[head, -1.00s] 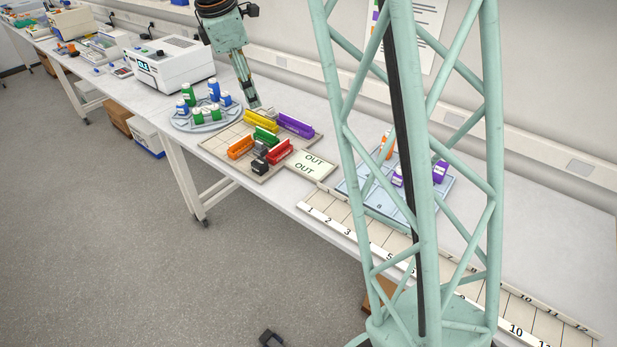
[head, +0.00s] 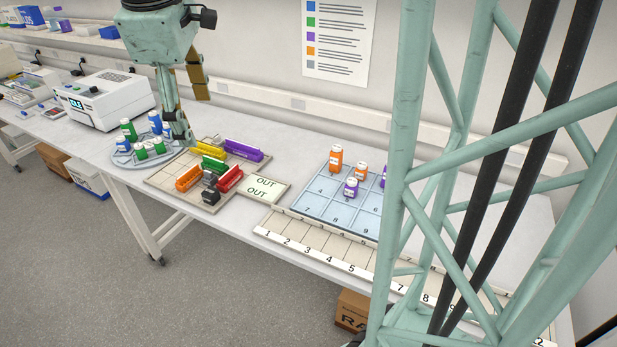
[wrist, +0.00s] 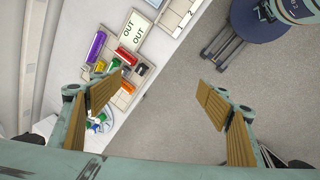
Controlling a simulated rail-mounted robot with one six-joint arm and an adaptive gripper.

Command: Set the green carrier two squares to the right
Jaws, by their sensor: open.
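The green carrier (head: 209,163) is a low green block on the beige squared board (head: 158,179). In the head view it sits between the yellow carrier (head: 206,149) and the dark grey piece (head: 214,178). The green carrier also shows in the wrist view (wrist: 113,66), partly behind a finger. My gripper (head: 190,118) is open and empty above the back left of the board. In the wrist view its fingers (wrist: 162,88) are spread wide over the bench edge and floor, with the carriers off to the left.
On the board are also a purple carrier (head: 243,149), a red carrier (head: 229,179), an orange carrier (head: 188,178) and a black piece (head: 210,196). A round rack of bottles (head: 122,158) stands left of it. The OUT card (head: 265,188) adjoins its right side.

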